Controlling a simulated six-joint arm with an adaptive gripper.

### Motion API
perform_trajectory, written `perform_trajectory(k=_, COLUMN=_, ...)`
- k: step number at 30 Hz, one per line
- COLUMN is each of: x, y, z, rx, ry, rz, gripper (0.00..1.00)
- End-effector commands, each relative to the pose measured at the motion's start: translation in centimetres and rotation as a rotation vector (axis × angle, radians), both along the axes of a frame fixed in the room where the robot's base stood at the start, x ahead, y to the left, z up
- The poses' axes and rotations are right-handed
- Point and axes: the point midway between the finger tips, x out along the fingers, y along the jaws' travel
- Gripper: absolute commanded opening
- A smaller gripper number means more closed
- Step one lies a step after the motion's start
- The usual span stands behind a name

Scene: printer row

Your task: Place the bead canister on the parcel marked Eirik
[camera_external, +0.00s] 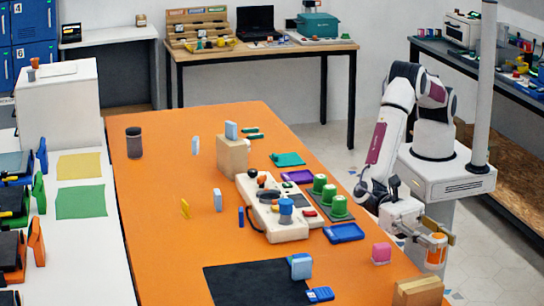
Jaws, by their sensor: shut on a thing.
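My gripper (437,238) is at the right, just beyond the right edge of the orange table. It is shut on a small canister (435,256) with orange and whitish parts, which looks like the bead canister; the fingers hide some of it. Two tan parcels are in view. One parcel (418,293) is at the bottom right, below and a little left of my gripper, partly cut off by the picture edge. The other parcel (232,160) stands mid-table with a light blue piece (231,130) on top. I cannot read a name on either parcel.
A pink block (381,253) and a blue tray (344,233) lie left of my gripper. A cream device (272,215) with a blue knob and green cylinders (330,193) stand mid-table. A black mat (245,284) lies in front. The table's far left is mostly clear.

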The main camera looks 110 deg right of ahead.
Motion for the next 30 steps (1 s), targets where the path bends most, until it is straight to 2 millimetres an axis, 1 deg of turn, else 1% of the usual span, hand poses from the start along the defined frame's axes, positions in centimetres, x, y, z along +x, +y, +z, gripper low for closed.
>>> perform_trajectory(k=11, x=0.0, y=0.0, z=-0.2, rx=0.001, ry=0.0, rz=0.0, gripper=0.08)
perform_trajectory(k=14, x=0.0, y=0.0, z=-0.8, rx=0.0, ry=0.002, rz=0.0, gripper=0.08)
perform_trajectory(k=19, x=0.0, y=0.0, z=-2.5, rx=0.0, ry=0.002, rz=0.0, gripper=0.08)
perform_trajectory(k=24, x=0.0, y=0.0, z=-3.7, rx=0.001, ry=0.001, rz=0.0, gripper=0.08)
perform_trajectory(k=30, x=0.0, y=0.0, z=-3.8, rx=0.002, ry=0.0, rz=0.0, gripper=0.08)
